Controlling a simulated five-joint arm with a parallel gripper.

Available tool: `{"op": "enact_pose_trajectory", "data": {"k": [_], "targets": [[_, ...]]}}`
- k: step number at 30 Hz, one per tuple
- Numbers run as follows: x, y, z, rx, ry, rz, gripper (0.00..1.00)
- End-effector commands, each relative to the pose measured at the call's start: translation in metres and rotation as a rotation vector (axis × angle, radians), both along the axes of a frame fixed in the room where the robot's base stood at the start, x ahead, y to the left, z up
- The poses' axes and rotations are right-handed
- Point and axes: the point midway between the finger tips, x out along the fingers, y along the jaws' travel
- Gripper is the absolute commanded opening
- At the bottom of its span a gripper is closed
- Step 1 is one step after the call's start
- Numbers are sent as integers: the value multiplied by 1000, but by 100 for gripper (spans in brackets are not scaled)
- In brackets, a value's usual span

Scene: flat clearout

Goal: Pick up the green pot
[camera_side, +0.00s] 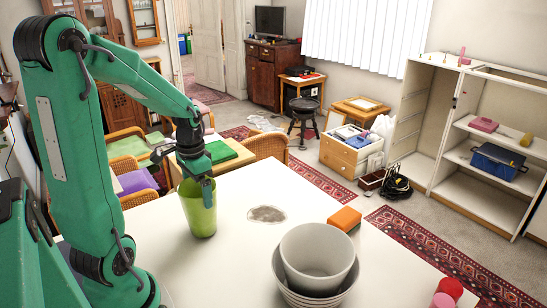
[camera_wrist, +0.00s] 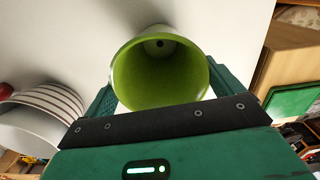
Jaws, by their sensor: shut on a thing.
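The green pot (camera_side: 199,218) stands upright at the left part of the white table (camera_side: 240,270) in the side view; I cannot tell whether its base touches the table. My gripper (camera_side: 203,185) is at the pot's top. In the wrist view my gripper (camera_wrist: 160,95) has a finger on each side of the pot (camera_wrist: 160,75) and is shut on it. I look into its open mouth there and see a dark hole in its bottom.
Nested bowls (camera_side: 318,255), the outer one striped, stand to the right on the table. A grey flat patch (camera_side: 266,214) lies right of the pot.

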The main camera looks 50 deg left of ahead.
Motion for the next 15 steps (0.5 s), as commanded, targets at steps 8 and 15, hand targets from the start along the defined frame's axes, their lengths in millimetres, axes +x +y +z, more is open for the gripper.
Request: {"op": "enact_pose_trajectory", "data": {"k": [8,15], "targets": [[1,1,25,4,-6,0,33],[3,-20,50,3,-5,-5,33]]}}
